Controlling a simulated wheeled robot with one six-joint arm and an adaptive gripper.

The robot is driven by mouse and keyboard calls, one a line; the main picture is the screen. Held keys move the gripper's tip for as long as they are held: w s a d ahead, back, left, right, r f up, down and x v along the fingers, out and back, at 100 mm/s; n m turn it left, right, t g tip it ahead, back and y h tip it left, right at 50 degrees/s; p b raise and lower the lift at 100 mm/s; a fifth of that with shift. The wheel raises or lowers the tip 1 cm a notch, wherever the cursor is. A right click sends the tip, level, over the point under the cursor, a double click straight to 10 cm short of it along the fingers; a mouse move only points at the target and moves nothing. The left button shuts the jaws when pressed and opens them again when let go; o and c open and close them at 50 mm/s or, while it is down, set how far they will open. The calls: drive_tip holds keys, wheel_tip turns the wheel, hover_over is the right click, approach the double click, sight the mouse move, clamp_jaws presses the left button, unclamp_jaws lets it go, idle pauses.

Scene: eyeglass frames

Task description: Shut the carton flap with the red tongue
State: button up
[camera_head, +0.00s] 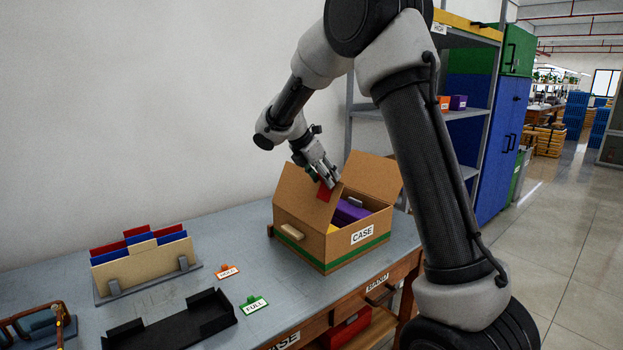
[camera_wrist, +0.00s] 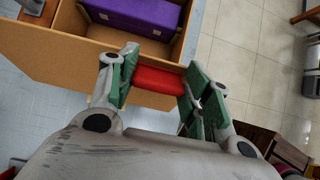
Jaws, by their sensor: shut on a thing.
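The open cardboard carton (camera_head: 300,238), marked CASE, stands on the grey bench. Its left flap (camera_head: 300,194) is raised and carries the red tongue (camera_head: 324,192) at its upper edge. My gripper (camera_head: 322,180) comes down from above and is shut on the tongue. In the wrist view the red tongue (camera_wrist: 158,80) lies between the green pads of my gripper (camera_wrist: 155,82). The right flap (camera_head: 375,176) also stands raised. A purple case (camera_head: 350,212) and something yellow lie inside the carton. The purple case (camera_wrist: 137,14) also shows in the wrist view.
A beige rack with coloured dividers (camera_head: 145,262) and a black tray (camera_head: 170,325) stand on the bench to the left. An orange sign (camera_head: 227,271) and a green sign (camera_head: 253,305) lie between them and the carton. A metal shelf (camera_head: 472,113) stands behind.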

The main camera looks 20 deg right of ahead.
drive_tip(key=w+d+f+g+y, duration=0.3)
drive_tip(key=d+f+y, duration=0.7)
drive_tip(key=d+f, duration=0.1)
drive_tip(key=shift+w+d+y, duration=0.2)
drive_tip(key=shift+w+y, duration=0.1)
drive_tip(key=shift+w, duration=0.05)
drive_tip(key=shift+d+f+g, duration=0.25)
drive_tip(key=shift+f+g, duration=0.05)
drive_tip(key=shift+f, duration=0.6)
drive_tip(key=o, duration=1.5)
drive_tip(key=shift+c, duration=0.2)
drive_tip(key=shift+r, duration=0.1)
drive_tip(key=v, duration=1.2)
